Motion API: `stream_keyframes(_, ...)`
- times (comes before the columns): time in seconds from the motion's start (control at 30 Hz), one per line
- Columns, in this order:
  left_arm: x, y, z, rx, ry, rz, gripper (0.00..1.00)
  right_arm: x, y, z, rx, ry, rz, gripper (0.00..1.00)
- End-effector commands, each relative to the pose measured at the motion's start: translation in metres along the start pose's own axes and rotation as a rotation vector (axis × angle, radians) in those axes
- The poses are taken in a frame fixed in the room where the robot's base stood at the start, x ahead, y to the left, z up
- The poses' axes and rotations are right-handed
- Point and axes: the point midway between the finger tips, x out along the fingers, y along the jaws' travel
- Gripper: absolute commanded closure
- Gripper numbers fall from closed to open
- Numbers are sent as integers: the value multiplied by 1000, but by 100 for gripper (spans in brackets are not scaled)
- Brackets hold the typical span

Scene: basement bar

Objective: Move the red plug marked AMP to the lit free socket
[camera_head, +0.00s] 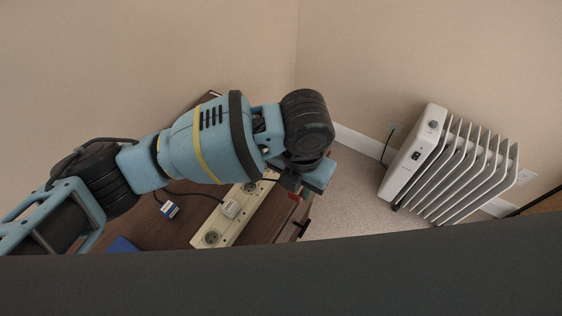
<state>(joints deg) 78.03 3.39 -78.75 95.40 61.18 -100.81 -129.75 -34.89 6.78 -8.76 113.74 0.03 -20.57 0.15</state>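A cream power strip (239,221) lies at a slant on the brown tabletop. A round socket (211,238) shows bare at its near end, and another (249,187) near the arm; I cannot tell which is lit. A white plug (230,207) sits on the strip between them. A small red part (294,197), possibly the red plug, shows just below my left gripper (294,186), near the strip's far right end. The AMP mark is not readable. My arm hides the strip's far end, and the fingertips are unclear. My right gripper is out of view.
A blue plug (169,208) with a dark cord lies on the brown table (180,230), left of the strip. A blue object (122,244) is at the lower left. A white oil radiator (450,165) stands on the floor at right. A dark band crosses the bottom.

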Motion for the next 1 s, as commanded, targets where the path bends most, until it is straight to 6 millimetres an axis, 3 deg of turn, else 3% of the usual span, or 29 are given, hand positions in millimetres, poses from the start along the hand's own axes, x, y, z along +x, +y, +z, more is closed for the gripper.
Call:
stream_keyframes(0.2, -2, -24, -11, 1, 0, -1, 96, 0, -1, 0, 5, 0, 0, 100)
stream_keyframes(0.53, -3, -29, -15, -13, 0, 0, 96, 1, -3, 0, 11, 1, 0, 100)
stream_keyframes(0.77, -3, -4, -19, -267, 3, 2, 96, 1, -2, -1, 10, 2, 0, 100)
stream_keyframes(1.0, -5, 38, -31, -765, 7, 6, 96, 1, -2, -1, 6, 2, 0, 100)
